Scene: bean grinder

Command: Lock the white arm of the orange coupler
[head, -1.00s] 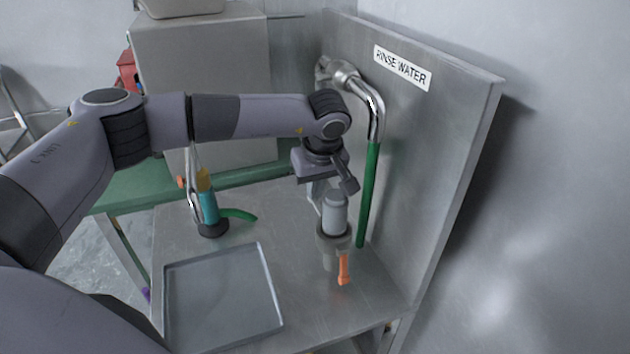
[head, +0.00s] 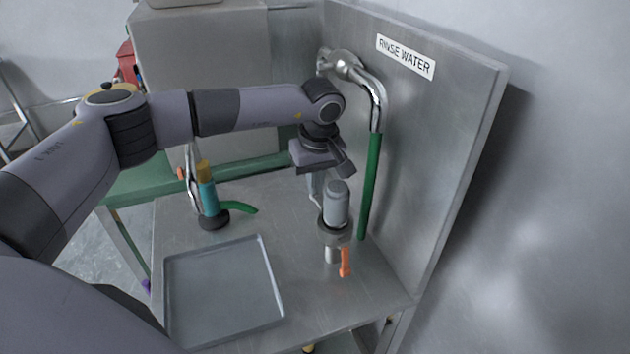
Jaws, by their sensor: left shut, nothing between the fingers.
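An orange piece (head: 345,262) hangs beside a metal fitting under a grey cylinder (head: 337,205) at the right of the steel table; I cannot tell whether it belongs to the coupler. A small orange part (head: 181,173) sits by a chrome pipe farther left. No white arm can be made out clearly. My left gripper (head: 316,187) points down just behind and left of the grey cylinder's top. It is shut and empty; its fingertips are partly hidden, and I cannot tell whether it touches anything. My right gripper is not in view.
A green hose (head: 369,190) hangs from a chrome pipe (head: 377,98) by the steel back panel (head: 430,130). A teal and yellow tool (head: 208,192) stands on a black base (head: 214,219). A shallow tray (head: 278,290) lies at the front left. Bare table surrounds the orange piece.

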